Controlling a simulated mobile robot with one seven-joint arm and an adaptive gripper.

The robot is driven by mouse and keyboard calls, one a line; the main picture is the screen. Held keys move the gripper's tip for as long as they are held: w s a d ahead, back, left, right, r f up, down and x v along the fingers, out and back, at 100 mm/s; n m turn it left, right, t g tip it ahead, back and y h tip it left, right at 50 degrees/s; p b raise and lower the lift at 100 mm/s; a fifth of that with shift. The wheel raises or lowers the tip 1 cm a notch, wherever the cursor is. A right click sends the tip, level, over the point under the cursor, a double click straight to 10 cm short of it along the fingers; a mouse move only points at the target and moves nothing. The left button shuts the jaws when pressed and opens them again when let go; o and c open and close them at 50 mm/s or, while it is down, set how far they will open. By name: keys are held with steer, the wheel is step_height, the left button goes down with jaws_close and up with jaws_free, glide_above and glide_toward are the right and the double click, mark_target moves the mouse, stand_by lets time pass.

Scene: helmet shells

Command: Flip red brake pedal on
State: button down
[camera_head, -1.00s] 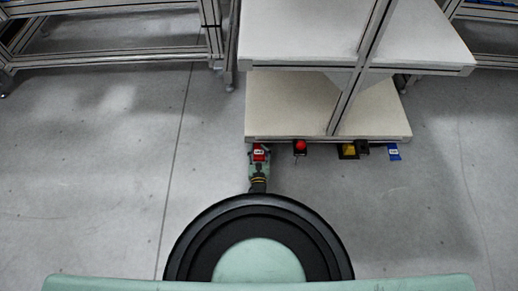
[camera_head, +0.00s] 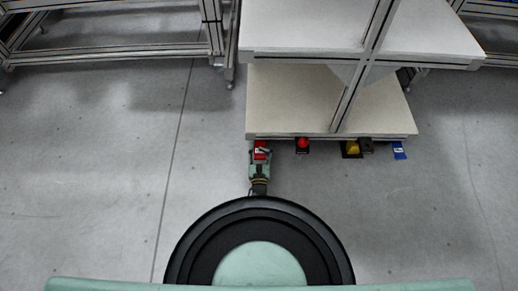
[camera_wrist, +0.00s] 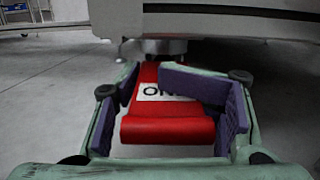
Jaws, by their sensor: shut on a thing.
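The red brake pedal (camera_wrist: 168,130) fills the middle of the wrist view, with a white label reading "ON" partly covered. It also shows in the head view (camera_head: 261,151), below the front edge of the lower shelf, at the left end of a row of devices. My gripper (camera_wrist: 150,78) is shut on the pedal. One purple-padded finger is on its left side and the other reaches across its right side, over part of the label. The pedal's front lip hangs between the fingers. Its far end meets a metal mount under the shelf edge (camera_wrist: 225,20).
To the right of the pedal are a red button (camera_head: 303,144), a yellow-and-black device (camera_head: 351,149) and a blue tag (camera_head: 399,151). The shelf unit (camera_head: 290,98) stands above and behind them. Open grey floor (camera_head: 110,170) lies to the left.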

steer(key=shift+d+h, duration=0.4)
steer(key=shift+d, duration=0.1)
steer(key=c, duration=1)
jaws_free()
steer(key=shift+s, duration=0.1)
steer(key=shift+o, duration=0.2)
